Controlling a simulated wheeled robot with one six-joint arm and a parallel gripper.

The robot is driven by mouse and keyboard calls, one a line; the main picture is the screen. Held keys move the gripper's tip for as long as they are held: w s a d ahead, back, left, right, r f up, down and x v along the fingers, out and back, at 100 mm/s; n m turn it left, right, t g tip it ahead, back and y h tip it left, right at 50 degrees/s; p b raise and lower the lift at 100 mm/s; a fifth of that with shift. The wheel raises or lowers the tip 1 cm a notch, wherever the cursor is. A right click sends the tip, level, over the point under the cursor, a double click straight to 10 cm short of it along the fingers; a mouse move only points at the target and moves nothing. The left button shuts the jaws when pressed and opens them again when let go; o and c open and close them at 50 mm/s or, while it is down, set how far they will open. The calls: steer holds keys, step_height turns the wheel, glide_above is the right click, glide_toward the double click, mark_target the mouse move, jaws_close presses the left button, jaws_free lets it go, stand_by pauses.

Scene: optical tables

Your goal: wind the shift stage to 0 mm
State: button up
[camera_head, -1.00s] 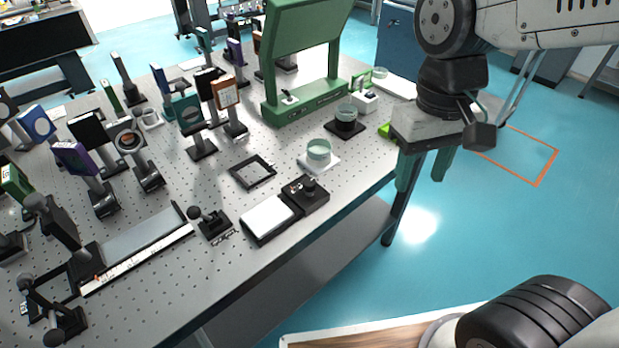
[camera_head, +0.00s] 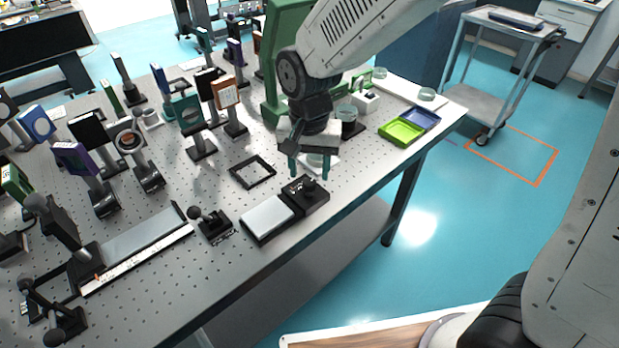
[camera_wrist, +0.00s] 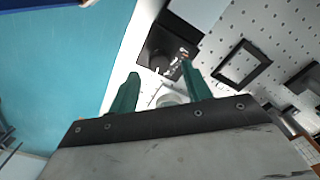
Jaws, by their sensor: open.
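A low unit with a pale plate (camera_head: 268,217) and a black block (camera_head: 318,199) with a round knob (camera_head: 308,183) lies near the table's front edge. In the wrist view the black block (camera_wrist: 178,38) is just beyond the fingertips. A long rail with a white scale strip (camera_head: 140,259) and a small red mark (camera_head: 98,278) lies at the left. I cannot tell for sure which is the shift stage, and no scale reading is legible. My gripper (camera_head: 309,171) is open, empty and pointing down, above and slightly behind the knob. Its fingers (camera_wrist: 160,75) are apart.
A glass dish (camera_head: 318,161) on a white base is partly hidden behind my gripper. A black square frame (camera_head: 253,171) lies to its left. A ball-topped lever (camera_head: 212,224) stands beside the pale plate. Green (camera_head: 401,132) and blue (camera_head: 424,117) trays lie at right.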

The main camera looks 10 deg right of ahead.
mark_target(310, 181)
steer(key=shift+f, duration=1.85)
steer(key=c, duration=1)
steer(key=shift+n, duration=0.4)
